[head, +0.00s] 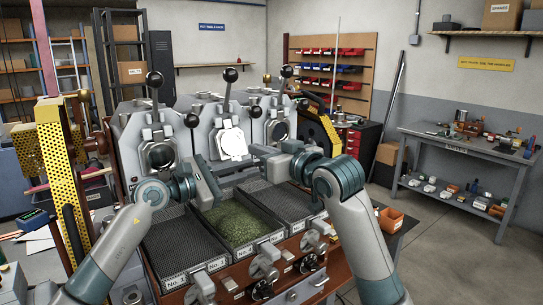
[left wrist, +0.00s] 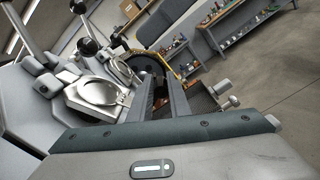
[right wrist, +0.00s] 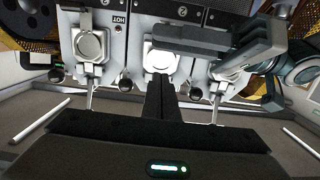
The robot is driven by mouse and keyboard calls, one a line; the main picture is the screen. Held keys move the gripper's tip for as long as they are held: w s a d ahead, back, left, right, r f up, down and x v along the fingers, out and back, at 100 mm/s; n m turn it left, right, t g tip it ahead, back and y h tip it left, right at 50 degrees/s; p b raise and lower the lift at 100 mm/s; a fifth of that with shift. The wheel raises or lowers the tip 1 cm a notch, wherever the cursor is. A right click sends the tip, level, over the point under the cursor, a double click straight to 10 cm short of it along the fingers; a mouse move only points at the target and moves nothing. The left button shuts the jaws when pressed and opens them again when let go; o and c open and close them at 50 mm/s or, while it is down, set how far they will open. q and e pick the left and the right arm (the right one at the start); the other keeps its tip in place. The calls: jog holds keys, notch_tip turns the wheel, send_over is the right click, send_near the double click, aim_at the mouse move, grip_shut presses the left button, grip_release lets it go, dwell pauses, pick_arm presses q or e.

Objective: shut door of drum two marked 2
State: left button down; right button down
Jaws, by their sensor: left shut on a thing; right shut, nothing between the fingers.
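The door of drum two (head: 232,143) is a pale plate at the front of the middle drum. It looks tilted out, but how far it stands from the opening is unclear. It faces my camera in the right wrist view (right wrist: 161,62). My right gripper (head: 257,150) is shut and empty, its tips close to the door's right side in the head view. Whether they touch it is unclear. My left gripper (head: 243,165) is shut in front of and below the door, its fingers pointing right. What is between them is hidden. Its fingers cross the right wrist view (right wrist: 185,40).
Black-knobbed levers (head: 230,75) rise above the drums. Drum one (head: 160,155) stands left and drum three (head: 280,128) right. Below are mesh trays; the middle tray (head: 237,225) holds green beans. A grey workbench (head: 455,150) stands far right, with open floor before it.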

pick_arm(q)
jog(key=shift+d+f, duration=0.15)
jog(key=shift+f, duration=0.25)
pick_arm(e)
jog(key=shift+w+a+f, duration=0.2)
jog(key=shift+w+f, duration=0.05)
jog(key=shift+f, duration=0.45)
jog(key=shift+w+a+f, duration=0.15)
jog(key=shift+w+f, duration=0.15)
jog(key=shift+f, duration=0.35)
jog(key=shift+w+a+f, duration=0.2)
jog(key=shift+w+f, duration=0.05)
jog(key=shift+f, duration=0.45)
